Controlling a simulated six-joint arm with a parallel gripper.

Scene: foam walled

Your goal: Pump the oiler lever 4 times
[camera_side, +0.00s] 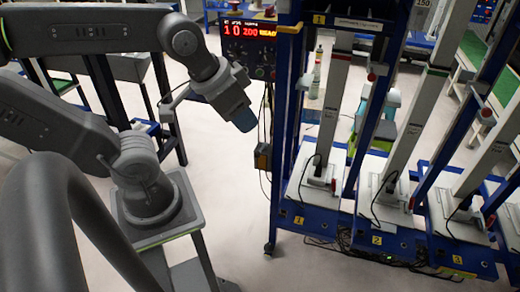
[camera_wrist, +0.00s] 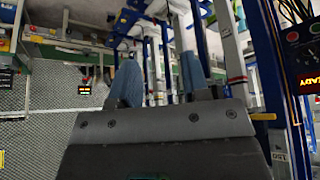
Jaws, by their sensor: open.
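The gripper is open and touches nothing that I can see. I cannot pick out an oiler or its lever for certain in either view.
A control box (camera_side: 248,45) with a lit red display sits above and right of my gripper. The blue frame (camera_side: 284,125) holds several tall white columns on numbered bases. A slim bottle (camera_side: 315,75) stands behind it. Open floor (camera_side: 225,190) lies below my gripper.

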